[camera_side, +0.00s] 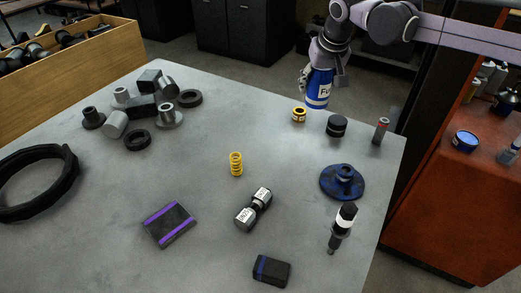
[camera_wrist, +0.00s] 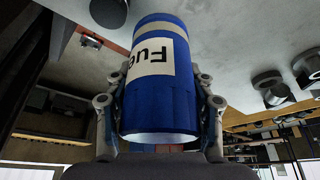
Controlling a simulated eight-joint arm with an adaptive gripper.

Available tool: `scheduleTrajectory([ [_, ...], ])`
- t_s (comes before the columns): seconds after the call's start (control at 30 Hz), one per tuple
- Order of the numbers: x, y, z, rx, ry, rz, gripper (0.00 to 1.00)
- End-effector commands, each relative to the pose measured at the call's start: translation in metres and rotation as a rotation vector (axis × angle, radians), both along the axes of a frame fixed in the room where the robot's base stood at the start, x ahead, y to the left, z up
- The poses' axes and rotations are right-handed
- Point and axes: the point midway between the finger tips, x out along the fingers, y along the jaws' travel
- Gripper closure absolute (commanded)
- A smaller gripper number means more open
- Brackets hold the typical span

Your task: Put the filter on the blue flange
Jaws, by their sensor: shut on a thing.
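The filter (camera_side: 318,88) is a blue cylinder with a white label reading "Fu" and a pale band near its lower end. My gripper (camera_side: 320,70) is shut on it and holds it upright, apparently above the far right part of the table. In the wrist view the filter (camera_wrist: 160,85) fills the middle, with my gripper's fingers (camera_wrist: 160,105) on both sides of it. The blue flange (camera_side: 342,182) lies on the table at the right, a round disc with a raised hub. It is apart from the filter, nearer the side camera. I cannot make it out in the wrist view.
A black-white injector-like part (camera_side: 342,228) lies just in front of the flange. Several metal parts (camera_side: 145,105) cluster at far left.

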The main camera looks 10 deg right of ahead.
Motion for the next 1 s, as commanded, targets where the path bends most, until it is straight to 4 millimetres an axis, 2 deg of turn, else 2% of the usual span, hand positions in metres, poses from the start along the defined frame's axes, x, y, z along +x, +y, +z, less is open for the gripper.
scheduleTrajectory([
  [0.2,-0.038,-0.036,0.025,0.001,0.009,0.064,0.90],
  [0.5,-0.102,-0.080,0.045,0.002,0.011,0.165,0.90],
  [0.8,-0.166,-0.112,0.048,0.002,0.002,0.257,0.90],
  [1.0,-0.190,-0.121,0.045,0.001,-0.004,0.294,0.90],
])
